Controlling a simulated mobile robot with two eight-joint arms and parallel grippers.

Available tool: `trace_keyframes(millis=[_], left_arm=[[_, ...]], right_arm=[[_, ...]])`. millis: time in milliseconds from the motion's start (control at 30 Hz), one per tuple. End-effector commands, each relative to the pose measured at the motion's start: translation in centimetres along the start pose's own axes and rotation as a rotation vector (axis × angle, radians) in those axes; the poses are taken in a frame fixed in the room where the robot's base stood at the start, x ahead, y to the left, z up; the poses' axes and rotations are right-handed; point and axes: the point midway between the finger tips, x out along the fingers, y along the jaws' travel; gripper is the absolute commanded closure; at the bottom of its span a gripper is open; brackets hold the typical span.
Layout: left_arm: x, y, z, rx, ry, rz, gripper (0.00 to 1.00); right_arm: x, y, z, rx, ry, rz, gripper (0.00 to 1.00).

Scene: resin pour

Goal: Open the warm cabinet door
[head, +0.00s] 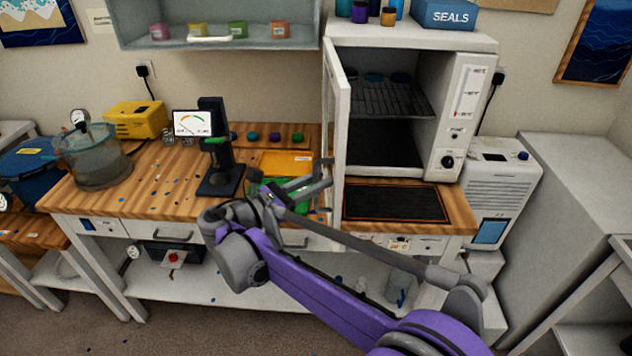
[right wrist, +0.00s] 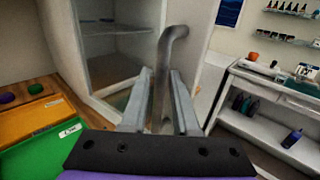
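The white warm cabinet (head: 455,85) stands on the right of the bench. Its door (head: 339,130), hinged on the left, stands wide open, swung towards me and seen almost edge-on. Wire shelves show in the open interior (head: 388,140). The grey bar handle (right wrist: 163,85) runs upright between the two fingers of my right gripper (right wrist: 160,100) in the right wrist view. The fingers lie close along both sides of it. In the head view my right gripper (head: 308,187) is at the door's outer left side. My left gripper is not in view.
A green tray (head: 292,206) and an orange tray (head: 285,163) lie close to the gripper. A black gauge stand (head: 218,150) is further left. A dark mat (head: 396,203) lies before the cabinet. A white unit (head: 500,190) stands at right.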

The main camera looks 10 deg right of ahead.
Motion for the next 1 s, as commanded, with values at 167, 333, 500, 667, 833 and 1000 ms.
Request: trace_keyframes(millis=[167,333,500,667,833,1000], left_arm=[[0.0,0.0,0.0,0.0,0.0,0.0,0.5],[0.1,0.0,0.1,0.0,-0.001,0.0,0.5],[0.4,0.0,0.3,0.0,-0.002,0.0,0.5],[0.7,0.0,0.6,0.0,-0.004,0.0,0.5],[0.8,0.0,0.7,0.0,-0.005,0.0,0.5],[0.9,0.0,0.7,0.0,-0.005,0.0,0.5]], right_arm=[[0.0,0.0,0.0,0.0,0.001,-0.001,0.72],[-0.9,0.0,-0.1,0.0,0.001,0.0,0.72],[-3.9,0.1,-0.2,0.0,0.002,0.004,0.72],[-7.2,0.1,-0.1,0.0,0.002,0.004,0.72],[-9.7,0.1,-0.1,0.0,0.001,0.001,0.72],[-10.7,0.0,0.0,0.0,0.0,-0.001,0.72]])
